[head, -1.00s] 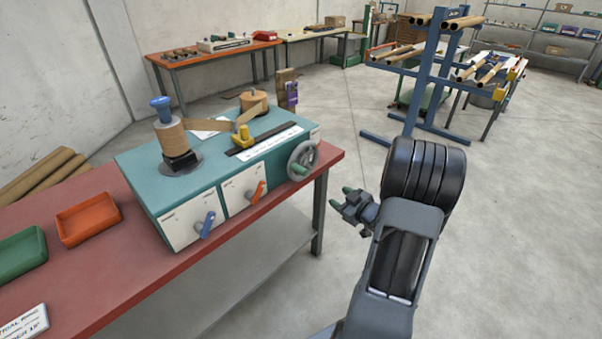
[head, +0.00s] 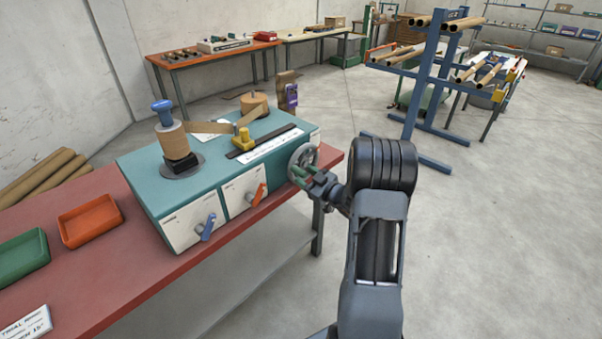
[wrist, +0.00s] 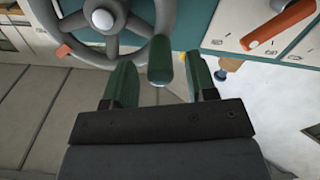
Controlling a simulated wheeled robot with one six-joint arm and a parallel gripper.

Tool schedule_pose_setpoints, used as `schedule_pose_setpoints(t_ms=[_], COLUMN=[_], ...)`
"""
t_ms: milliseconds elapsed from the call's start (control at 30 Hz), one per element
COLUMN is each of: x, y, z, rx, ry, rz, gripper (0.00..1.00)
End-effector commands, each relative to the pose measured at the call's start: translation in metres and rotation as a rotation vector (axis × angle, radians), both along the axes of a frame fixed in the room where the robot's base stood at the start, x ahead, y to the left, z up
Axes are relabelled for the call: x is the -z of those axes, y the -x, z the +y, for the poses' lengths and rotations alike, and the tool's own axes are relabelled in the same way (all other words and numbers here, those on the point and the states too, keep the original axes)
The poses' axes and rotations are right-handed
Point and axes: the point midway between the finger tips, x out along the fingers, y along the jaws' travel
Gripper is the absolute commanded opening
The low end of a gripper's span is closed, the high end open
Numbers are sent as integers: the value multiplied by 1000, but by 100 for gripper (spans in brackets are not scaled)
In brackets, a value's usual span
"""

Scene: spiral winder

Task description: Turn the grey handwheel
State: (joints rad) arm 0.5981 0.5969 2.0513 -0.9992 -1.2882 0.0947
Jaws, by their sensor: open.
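The grey handwheel (head: 303,154) is on the right end of the teal winder (head: 215,164), partly covered by my gripper (head: 307,175) in the head view. In the wrist view the handwheel (wrist: 103,20) fills the upper left, with spokes and a pale hub. Its green handle (wrist: 160,60) sticks out from the rim. My gripper (wrist: 161,66) is open, with one green finger on each side of the handle. Gaps show on both sides, so the fingers do not look closed on it. The handle is hard to separate from the fingers in the head view.
The winder stands on a red-topped bench (head: 120,262). Blue (head: 208,227) and orange (head: 258,194) levers sit on its front panel, left of the handwheel. A blue tube rack (head: 432,85) stands farther back. The floor right of my arm is clear.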

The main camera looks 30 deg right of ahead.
Motion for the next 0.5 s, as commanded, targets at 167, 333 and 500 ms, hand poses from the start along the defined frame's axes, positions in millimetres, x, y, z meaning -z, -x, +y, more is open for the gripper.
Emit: schedule_pose_setpoints(t_ms=[167,333,500], x=[0,0,0], y=[-17,-24,-25], z=[6,8,9], rx=[-1,1,1], ry=[0,0,0], rz=[0,1,1], gripper=[52,52,52])
